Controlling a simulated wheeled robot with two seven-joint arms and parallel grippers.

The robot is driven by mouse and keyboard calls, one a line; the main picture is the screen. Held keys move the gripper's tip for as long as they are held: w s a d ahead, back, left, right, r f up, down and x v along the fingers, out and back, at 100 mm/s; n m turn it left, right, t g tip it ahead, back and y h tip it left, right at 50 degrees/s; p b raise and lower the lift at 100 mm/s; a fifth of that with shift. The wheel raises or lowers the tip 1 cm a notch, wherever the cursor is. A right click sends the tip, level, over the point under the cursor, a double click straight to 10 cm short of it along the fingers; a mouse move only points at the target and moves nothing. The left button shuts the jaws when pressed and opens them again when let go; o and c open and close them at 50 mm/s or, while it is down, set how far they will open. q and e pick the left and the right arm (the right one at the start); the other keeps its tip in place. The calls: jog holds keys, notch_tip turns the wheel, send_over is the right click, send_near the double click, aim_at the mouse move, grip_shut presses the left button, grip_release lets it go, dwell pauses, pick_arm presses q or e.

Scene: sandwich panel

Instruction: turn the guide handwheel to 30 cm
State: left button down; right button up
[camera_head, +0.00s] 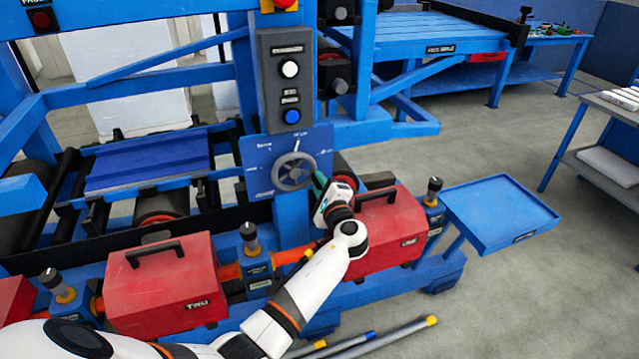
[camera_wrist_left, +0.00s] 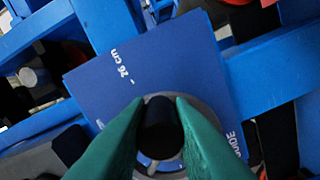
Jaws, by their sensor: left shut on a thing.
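The grey guide handwheel (camera_head: 293,171) is mounted on a blue dial panel (camera_head: 258,158) on the machine's front post. My left gripper (camera_head: 320,184) is at the wheel's right side. In the left wrist view, its green fingers (camera_wrist_left: 160,120) are shut on a dark round handle knob (camera_wrist_left: 160,132) of the wheel. The blue panel (camera_wrist_left: 110,75) behind shows a white "26 cm" mark and part of the word "GUIDE". The fingers and knob hide most of the wheel there, and I cannot tell where its pointer stands. My right gripper is not in view.
Above the wheel is a grey button box (camera_head: 289,100) with a white and a blue button. Red boxes with black handles (camera_head: 165,285) (camera_head: 385,230) stand below, close to my left arm. A blue tray (camera_head: 500,213) sticks out at right. Bars (camera_head: 375,340) lie on the floor.

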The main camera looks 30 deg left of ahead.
pick_arm(q)
jog(key=shift+f, duration=0.15)
jog(key=c, duration=1.3)
grip_release()
jog(key=shift+d, duration=0.1)
jog(key=b+v, duration=0.3)
jog(key=v, duration=0.9)
